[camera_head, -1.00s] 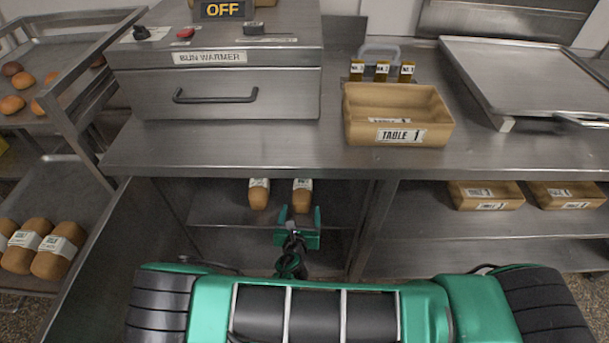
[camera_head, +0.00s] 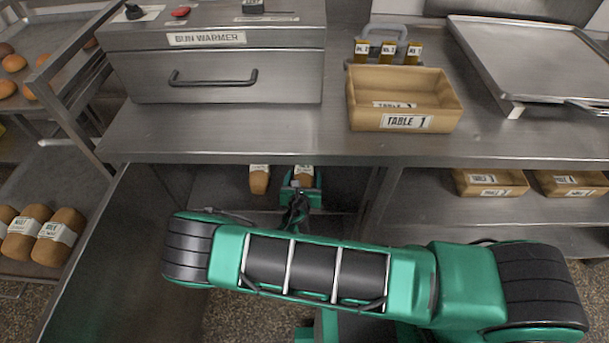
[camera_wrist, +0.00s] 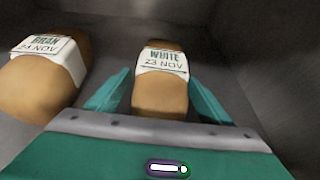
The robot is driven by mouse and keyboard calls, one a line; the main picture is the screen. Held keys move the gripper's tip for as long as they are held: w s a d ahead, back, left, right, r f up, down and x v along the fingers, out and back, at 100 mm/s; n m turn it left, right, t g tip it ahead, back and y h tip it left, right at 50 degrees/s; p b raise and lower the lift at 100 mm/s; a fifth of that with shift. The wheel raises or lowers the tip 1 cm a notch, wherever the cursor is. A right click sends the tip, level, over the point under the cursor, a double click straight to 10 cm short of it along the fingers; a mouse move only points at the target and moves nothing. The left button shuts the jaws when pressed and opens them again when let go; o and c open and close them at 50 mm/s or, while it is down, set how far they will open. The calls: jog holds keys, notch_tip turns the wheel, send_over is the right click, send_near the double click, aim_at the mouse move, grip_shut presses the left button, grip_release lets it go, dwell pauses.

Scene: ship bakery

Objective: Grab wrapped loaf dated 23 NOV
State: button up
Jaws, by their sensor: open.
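Two wrapped loaves lie on the lower shelf under the counter. In the wrist view the left loaf (camera_wrist: 40,92) has a white band reading "BRAN 23 NOV". The right loaf (camera_wrist: 161,98) has a band reading "WHITE 23 NOV". Both show in the head view, the left loaf (camera_head: 259,179) clear and the right loaf (camera_head: 304,174) partly hidden. My gripper (camera_wrist: 158,92) is open, with one green finger on each side of the white loaf. Whether the fingers touch it cannot be told. In the head view my gripper (camera_head: 302,184) is at the right loaf.
The counter edge (camera_head: 235,156) overhangs the loaves. A bun warmer (camera_head: 215,75) and a "TABLE 1" tray (camera_head: 405,122) stand on top. More trays (camera_head: 490,184) lie on the right lower shelf. A rack at left holds more wrapped loaves (camera_head: 58,240).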

jog(key=shift+x, duration=1)
jog(key=c, duration=1.3)
jog(key=shift+o, duration=0.2)
